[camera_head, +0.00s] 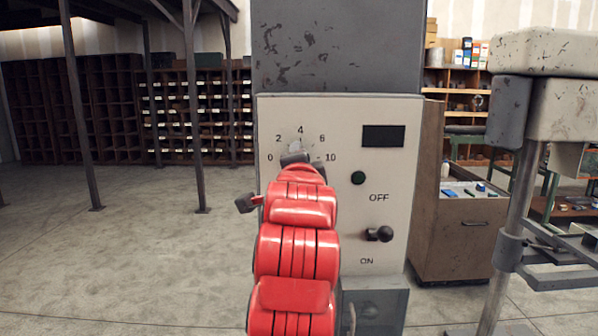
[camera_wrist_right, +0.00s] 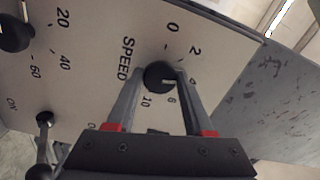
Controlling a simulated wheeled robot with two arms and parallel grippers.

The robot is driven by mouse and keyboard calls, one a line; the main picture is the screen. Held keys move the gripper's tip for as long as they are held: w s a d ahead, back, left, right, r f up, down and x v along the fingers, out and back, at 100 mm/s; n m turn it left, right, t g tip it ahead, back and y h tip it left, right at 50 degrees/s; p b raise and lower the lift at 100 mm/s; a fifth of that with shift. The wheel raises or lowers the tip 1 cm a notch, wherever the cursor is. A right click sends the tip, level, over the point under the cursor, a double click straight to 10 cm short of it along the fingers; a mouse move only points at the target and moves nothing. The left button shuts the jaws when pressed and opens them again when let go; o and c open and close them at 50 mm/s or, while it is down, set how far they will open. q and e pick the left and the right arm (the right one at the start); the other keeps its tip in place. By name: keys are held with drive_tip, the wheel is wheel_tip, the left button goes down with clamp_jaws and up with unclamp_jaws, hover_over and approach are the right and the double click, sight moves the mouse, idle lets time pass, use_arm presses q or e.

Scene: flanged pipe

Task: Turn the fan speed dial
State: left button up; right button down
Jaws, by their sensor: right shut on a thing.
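The fan speed dial is a round black knob (camera_wrist_right: 160,75) on a pale panel, beside the word SPEED and a numbered scale. A pale mark on the knob points towards the right of the right wrist view, on the side of the middle numbers. My right gripper (camera_wrist_right: 162,84) is shut on the knob, one finger on each side. In the head view my red right arm reaches up to the dial scale (camera_head: 300,131), where its end and the fingers hide most of the knob. My left gripper is not in view.
A second dial (camera_wrist_right: 15,35) sits near the speed dial. A grey machine (camera_head: 560,90) stands at right; open floor (camera_head: 130,250) lies left.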

drive_tip(key=shift+m+p, duration=1.15)
drive_tip(key=shift+m, duration=4.45)
drive_tip(key=shift+c, duration=1.5)
unclamp_jaws()
drive_tip(key=shift+w, duration=0.1)
drive_tip(key=s+b, duration=0.3)
drive_tip(key=s, duration=1.4)
drive_tip(key=shift+s+b, duration=0.25)
drive_tip(key=shift+b, duration=0.1)
